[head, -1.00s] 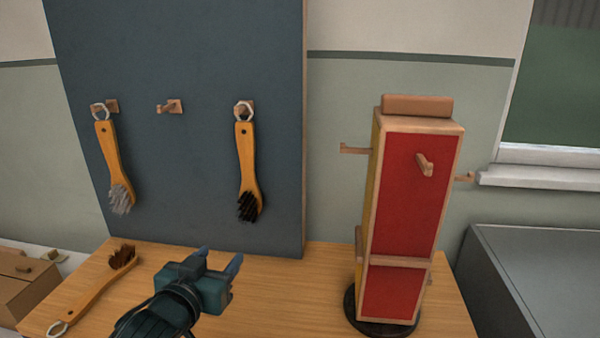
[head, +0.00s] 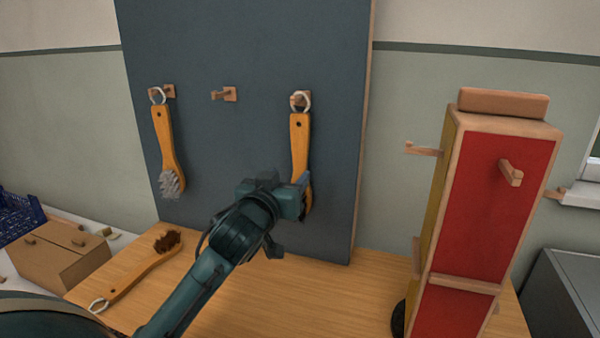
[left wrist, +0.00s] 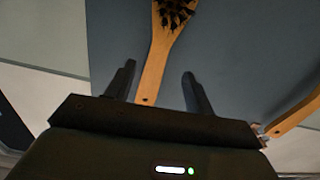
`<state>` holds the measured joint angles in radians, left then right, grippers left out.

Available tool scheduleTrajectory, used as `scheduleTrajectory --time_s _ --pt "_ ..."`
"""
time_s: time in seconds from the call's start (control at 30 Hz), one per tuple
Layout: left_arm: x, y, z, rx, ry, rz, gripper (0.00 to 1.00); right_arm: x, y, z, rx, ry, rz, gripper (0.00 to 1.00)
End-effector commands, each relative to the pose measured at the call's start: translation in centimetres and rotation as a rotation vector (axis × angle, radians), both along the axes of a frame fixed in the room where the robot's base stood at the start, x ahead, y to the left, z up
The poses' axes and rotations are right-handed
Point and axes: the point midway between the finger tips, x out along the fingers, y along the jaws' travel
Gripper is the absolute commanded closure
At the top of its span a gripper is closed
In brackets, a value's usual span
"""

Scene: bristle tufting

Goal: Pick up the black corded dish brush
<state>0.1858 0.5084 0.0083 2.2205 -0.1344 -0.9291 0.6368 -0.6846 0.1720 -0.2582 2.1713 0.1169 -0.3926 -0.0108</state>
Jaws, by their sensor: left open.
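The black-bristled brush (head: 299,140) has an orange wooden handle and hangs by a whitish loop from the right peg of the dark board. In the head view, my left gripper (head: 292,186) is in front of its lower part and hides most of its bristles. In the left wrist view, the brush appears bristles up (left wrist: 174,12), its handle between the two spread fingers (left wrist: 158,78). The left gripper is open; I cannot tell whether a finger touches the handle. My right gripper is out of view.
A grey-bristled brush (head: 165,145) hangs from the left peg; the middle peg (head: 224,94) is bare. A brown-bristled brush (head: 135,272) lies on the wooden table (head: 320,295). A red-and-yellow pegged tower (head: 490,205) stands at right. A cardboard box (head: 62,258) is at left.

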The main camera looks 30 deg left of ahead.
Motion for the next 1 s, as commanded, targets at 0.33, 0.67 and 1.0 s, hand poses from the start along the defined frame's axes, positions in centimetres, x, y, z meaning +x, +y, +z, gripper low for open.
scheduleTrajectory --time_s 0.33,0.67,1.0 --pt "4.5 0.7 -0.6 0.001 0.000 0.002 0.46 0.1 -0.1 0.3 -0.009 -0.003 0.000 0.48" --pt "4.6 0.7 -0.6 0.001 0.000 0.001 0.52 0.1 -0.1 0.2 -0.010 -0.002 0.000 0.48" --pt "4.6 0.7 -0.6 0.001 0.000 0.001 0.80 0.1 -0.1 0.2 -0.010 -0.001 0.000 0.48"
